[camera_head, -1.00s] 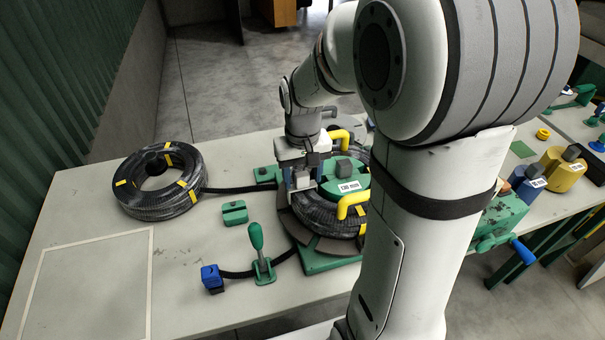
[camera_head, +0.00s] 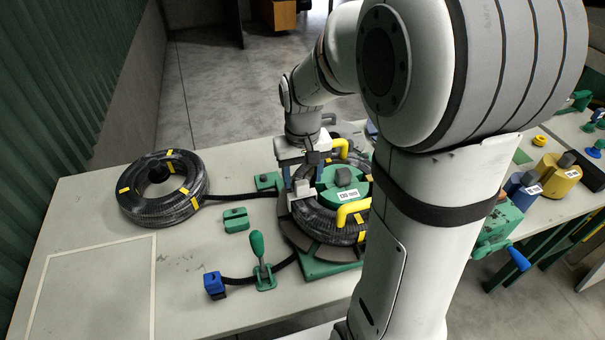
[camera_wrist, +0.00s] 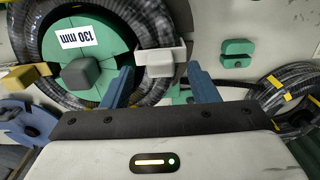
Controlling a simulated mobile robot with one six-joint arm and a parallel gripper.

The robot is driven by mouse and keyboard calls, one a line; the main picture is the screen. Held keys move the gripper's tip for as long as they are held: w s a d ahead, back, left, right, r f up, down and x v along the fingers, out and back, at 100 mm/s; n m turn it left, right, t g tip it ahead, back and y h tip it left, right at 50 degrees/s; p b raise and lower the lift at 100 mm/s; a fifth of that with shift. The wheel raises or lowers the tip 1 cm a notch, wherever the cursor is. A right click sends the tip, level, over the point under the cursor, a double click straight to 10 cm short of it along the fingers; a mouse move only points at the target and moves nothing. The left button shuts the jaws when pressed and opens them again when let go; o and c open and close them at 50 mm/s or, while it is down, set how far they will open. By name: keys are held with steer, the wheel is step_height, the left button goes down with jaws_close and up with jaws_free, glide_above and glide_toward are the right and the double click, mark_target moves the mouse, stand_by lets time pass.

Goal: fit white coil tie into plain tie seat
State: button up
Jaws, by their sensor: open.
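The white coil tie (camera_wrist: 160,58) sits across the black hose coil (camera_wrist: 150,25) in the wrist view, beside the green 130 mm hub (camera_wrist: 85,45). In the head view the tie (camera_head: 303,188) shows at the left side of the coil (camera_head: 322,217). My gripper (camera_wrist: 163,82) is open, with one blue finger on each side of the tie and a visible gap. In the head view my gripper (camera_head: 302,172) is just above the tie. The plain tie seat cannot be made out; the tie and coil may hide it.
Yellow ties (camera_head: 352,211) stand on the coil. A loose hose coil (camera_head: 163,188) lies at left. A green block (camera_head: 236,220), a green-handled clamp (camera_head: 258,262) and a blue hose end (camera_head: 214,283) are nearby. The table's left front (camera_head: 90,290) is clear.

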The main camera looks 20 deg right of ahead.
steer(key=shift+r+p, duration=0.4)
steer(key=shift+r, duration=0.25)
step_height(320, 180, up, 8)
steer(key=shift+b, duration=0.35)
steer(key=shift+f, duration=0.1)
stand_by(1.0)
steer(key=s+f+t, duration=0.1)
steer(key=s+t, duration=0.2)
steer(key=s, duration=1.1)
steer(key=shift+a+f, duration=0.3)
steer(key=shift+a, duration=0.05)
